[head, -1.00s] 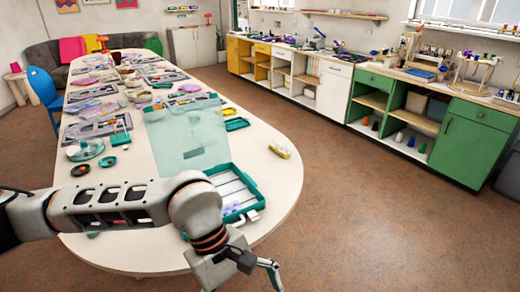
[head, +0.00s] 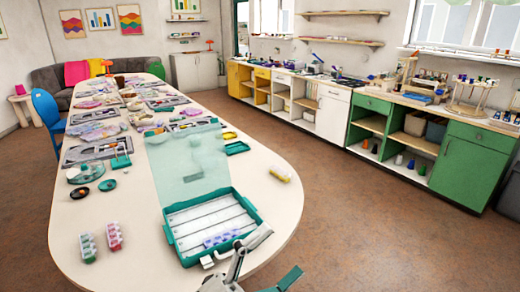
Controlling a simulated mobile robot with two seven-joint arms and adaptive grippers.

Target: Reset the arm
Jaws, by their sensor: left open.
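My left gripper (head: 275,258) shows at the bottom middle of the head view, at the near edge of the white table (head: 130,220). Its two fingers are spread apart with nothing between them. One finger lies in front of the near right corner of a teal case (head: 176,236); I cannot tell whether they touch. The case is open, with its clear lid raised at the back, white compartments and a small lilac bead strip (head: 222,238) inside. The rest of my left arm is mostly out of view. My right gripper is not in view.
Two small bead boxes, one green (head: 88,247) and one pink (head: 114,236), stand left of the case. Many trays crowd the far table. Cabinets (head: 465,165) line the right wall.

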